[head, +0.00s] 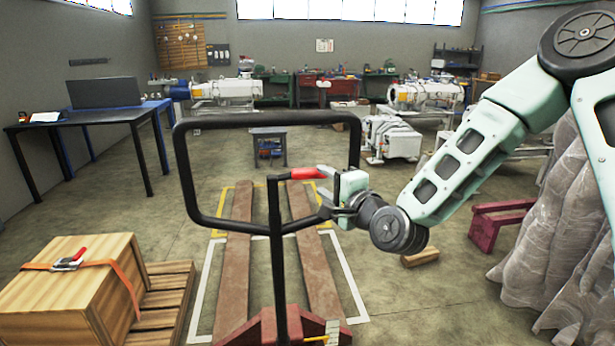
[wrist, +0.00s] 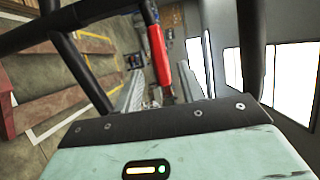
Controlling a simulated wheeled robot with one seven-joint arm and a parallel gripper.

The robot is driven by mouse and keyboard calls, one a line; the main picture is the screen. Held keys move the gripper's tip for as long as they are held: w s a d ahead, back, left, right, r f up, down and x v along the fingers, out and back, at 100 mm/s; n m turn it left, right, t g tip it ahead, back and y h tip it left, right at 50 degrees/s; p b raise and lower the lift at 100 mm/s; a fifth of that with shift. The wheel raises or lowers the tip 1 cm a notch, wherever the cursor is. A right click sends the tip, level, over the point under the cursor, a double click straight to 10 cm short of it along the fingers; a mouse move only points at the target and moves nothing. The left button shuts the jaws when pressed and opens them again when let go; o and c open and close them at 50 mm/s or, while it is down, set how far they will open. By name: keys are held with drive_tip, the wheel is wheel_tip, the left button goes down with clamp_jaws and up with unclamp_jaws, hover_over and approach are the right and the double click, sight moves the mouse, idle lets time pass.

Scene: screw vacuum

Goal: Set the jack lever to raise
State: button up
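The jack lever (head: 308,173) is a thin black rod with a red grip, near the middle of the pallet jack's black loop handle (head: 240,120). It points to the right in the head view. My gripper (head: 328,196) is at the right end of the red grip, beside the handle's lower right side. The wrist view shows the red grip (wrist: 160,62) just beyond my gripper's pale green housing.
The jack's rusty forks (head: 233,255) lie on the floor within a painted outline. A wooden crate (head: 70,295) sits on a pallet at the left. A wrapped grey load (head: 565,220) stands at the right.

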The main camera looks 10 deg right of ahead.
sight(308, 171)
drive_tip(key=p+x, duration=0.1)
drive_tip(key=x, duration=0.6)
drive_tip(key=shift+w+a, duration=0.2)
drive_tip(key=shift+w, duration=0.15)
